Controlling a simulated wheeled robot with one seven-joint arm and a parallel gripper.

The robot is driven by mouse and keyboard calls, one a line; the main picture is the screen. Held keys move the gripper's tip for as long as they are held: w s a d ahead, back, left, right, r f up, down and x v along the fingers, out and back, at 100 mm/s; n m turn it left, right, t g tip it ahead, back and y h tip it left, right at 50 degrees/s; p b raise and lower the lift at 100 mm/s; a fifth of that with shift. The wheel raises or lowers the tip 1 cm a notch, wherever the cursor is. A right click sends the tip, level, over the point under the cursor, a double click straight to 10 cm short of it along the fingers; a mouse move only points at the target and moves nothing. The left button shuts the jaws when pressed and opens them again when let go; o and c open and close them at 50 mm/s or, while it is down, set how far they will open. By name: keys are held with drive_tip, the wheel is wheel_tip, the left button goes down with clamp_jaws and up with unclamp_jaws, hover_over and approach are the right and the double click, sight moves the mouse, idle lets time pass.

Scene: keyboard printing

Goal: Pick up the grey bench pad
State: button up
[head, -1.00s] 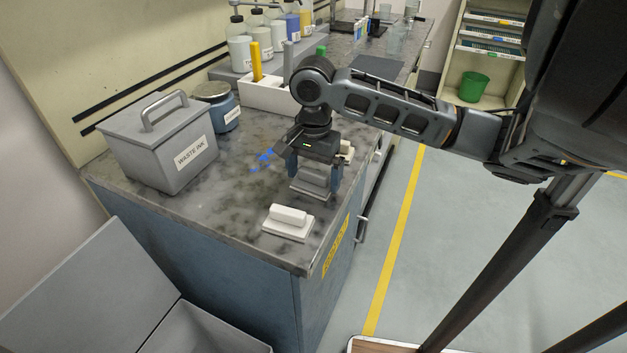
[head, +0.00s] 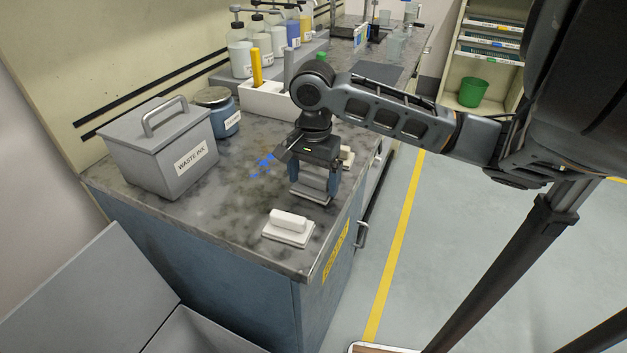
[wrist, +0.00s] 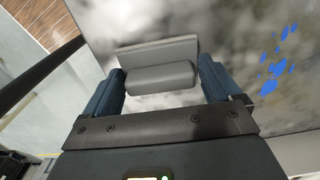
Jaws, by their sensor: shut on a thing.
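The grey bench pad (head: 313,183) has a block-like grip on a flat base. It is near the right edge of the stained bench top (head: 225,215). My gripper (head: 314,188) points down over it, with its blue fingers on either side of the grip. In the wrist view the pad (wrist: 160,75) sits between the two fingertips (wrist: 160,82), and the jaws are shut on it. I cannot tell whether its base touches the bench. Part of the pad is hidden behind the fingers in the head view.
A white pad (head: 289,225) lies nearer the bench's front corner. A second pale pad (head: 347,156) is partly hidden behind my gripper. The grey waste ink box (head: 160,150), blue jar (head: 219,110) and white holder (head: 270,100) stand further left and back. Blue stains (head: 264,162) mark the bench.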

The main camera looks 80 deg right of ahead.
sight(313, 175)
wheel_tip(313, 175, up, 3)
drive_tip(key=shift+r, duration=0.2)
drive_tip(key=s+d+r, duration=0.2)
drive_tip(key=d+r, duration=0.1)
drive_tip(key=d, duration=0.2)
drive_tip(key=s+d+r+b, duration=0.1)
drive_tip(key=s+d+r, duration=0.2)
drive_tip(key=d+r, duration=0.1)
drive_tip(key=shift+d+r, duration=0.15)
drive_tip(key=shift+d, duration=0.7)
drive_tip(key=o, duration=0.5)
drive_tip(key=c, duration=0.4)
drive_tip(key=shift+w, duration=0.1)
